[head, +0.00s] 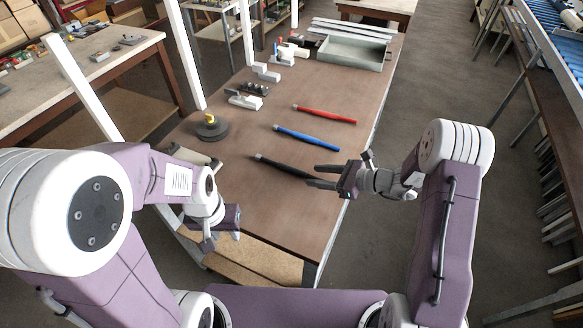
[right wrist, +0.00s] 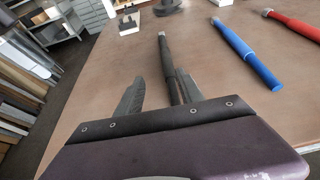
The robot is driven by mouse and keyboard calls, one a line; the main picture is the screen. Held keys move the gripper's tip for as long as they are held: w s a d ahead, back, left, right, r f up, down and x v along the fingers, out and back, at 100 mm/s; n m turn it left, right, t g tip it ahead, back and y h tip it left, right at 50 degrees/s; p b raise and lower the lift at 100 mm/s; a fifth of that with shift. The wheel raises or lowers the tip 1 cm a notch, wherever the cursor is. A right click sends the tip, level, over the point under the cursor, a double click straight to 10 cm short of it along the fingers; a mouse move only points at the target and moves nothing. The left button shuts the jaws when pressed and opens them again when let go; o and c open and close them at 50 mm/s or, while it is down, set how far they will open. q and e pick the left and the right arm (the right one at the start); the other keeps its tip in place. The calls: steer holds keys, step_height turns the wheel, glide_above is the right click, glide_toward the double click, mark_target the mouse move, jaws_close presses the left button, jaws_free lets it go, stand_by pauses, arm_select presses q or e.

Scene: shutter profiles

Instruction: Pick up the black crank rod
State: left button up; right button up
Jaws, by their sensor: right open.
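The black crank rod (head: 283,166) lies on the brown table, nearest of three rods, with its near end by my right gripper (head: 312,175). In the right wrist view the black crank rod (right wrist: 165,60) runs away from the gripper, its near part between the two spread fingers and closer to the right finger. The right gripper (right wrist: 160,95) is open and not closed on it; the gap in height is hard to judge. My left gripper (head: 224,235) hangs near the table's front left corner, away from the rods; its fingers are unclear.
A blue rod (head: 306,138) and a red rod (head: 325,115) lie farther back. A round dark base with a yellow top (head: 212,128) stands at left. Small blocks and fittings line the left edge. A grey-green tray (head: 352,53) stands at the back. The table's right side is clear.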

mark_target(303, 171)
steer(key=shift+w+a+f+p, duration=0.2)
steer(key=shift+w+f, duration=0.05)
steer(key=shift+w, duration=0.25)
steer(key=shift+w+a+f+p, duration=0.15)
steer(key=shift+w+f+p, duration=0.05)
steer(key=shift+w, duration=0.3)
steer(key=p+x, duration=0.1)
steer(key=x, duration=0.3)
steer(key=shift+p, duration=0.35)
steer(key=shift+s+a, duration=0.1)
steer(key=shift+a, duration=0.05)
steer(key=shift+f, duration=0.1)
steer(key=shift+c, duration=0.4)
steer(key=c, duration=0.5)
steer(key=shift+w+f, duration=0.1)
steer(key=shift+w, duration=0.15)
jaws_close()
arm_select(q)
steer(key=shift+w+r, duration=0.35)
steer(key=shift+r, duration=0.2)
steer(key=shift+w+r, duration=0.35)
steer(key=shift+r, duration=0.2)
